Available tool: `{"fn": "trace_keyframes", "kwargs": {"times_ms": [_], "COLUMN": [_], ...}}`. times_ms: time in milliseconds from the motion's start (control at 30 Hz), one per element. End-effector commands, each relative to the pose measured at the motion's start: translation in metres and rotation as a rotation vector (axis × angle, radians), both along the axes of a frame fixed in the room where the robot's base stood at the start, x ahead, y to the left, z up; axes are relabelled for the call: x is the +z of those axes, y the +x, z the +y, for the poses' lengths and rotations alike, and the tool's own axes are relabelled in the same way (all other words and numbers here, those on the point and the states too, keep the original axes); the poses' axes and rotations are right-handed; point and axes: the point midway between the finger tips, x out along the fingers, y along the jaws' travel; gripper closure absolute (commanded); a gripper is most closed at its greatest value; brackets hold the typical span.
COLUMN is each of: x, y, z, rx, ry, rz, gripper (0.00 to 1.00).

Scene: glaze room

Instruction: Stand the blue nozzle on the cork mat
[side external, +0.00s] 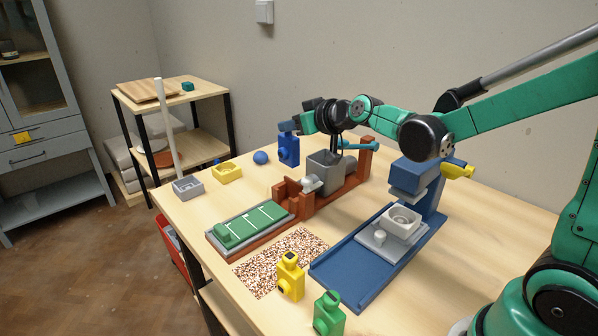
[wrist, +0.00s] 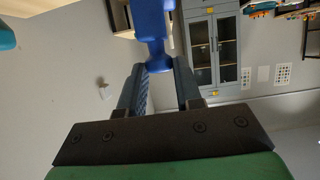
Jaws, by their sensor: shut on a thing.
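The blue nozzle (side external: 289,152) is at the far side of the table, behind the grey box. My gripper (side external: 288,129) is shut on its upper end, and the nozzle hangs roughly upright below the fingers. I cannot tell if its bottom touches the table. In the wrist view, the blue nozzle (wrist: 152,22) sits between the tips of my two fingers (wrist: 160,66). The cork mat (side external: 262,272) is a speckled brown and white patch near the table's front edge, well away from my gripper. A yellow nozzle (side external: 290,279) stands at its right side, covering part of it.
A green nozzle (side external: 328,314) stands near the front. A blue tray fixture (side external: 343,276) lies right of the mat. A brown fixture with a green panel (side external: 252,225) and grey box (side external: 325,171) lies between gripper and mat. A blue ball (side external: 260,157) and yellow bin (side external: 227,173) are left.

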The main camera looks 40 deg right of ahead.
Motion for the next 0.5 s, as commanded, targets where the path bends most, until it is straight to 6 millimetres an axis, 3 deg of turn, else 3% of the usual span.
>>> {"fn": "trace_keyframes", "kwargs": {"times_ms": [200, 500], "x": [0.048, 0.086], "y": [0.000, 0.000], "z": [0.000, 0.000], "rx": [0.000, 0.001], "ry": [0.000, 0.000], "rz": [0.000, 0.000], "gripper": [1.00, 1.00]}}
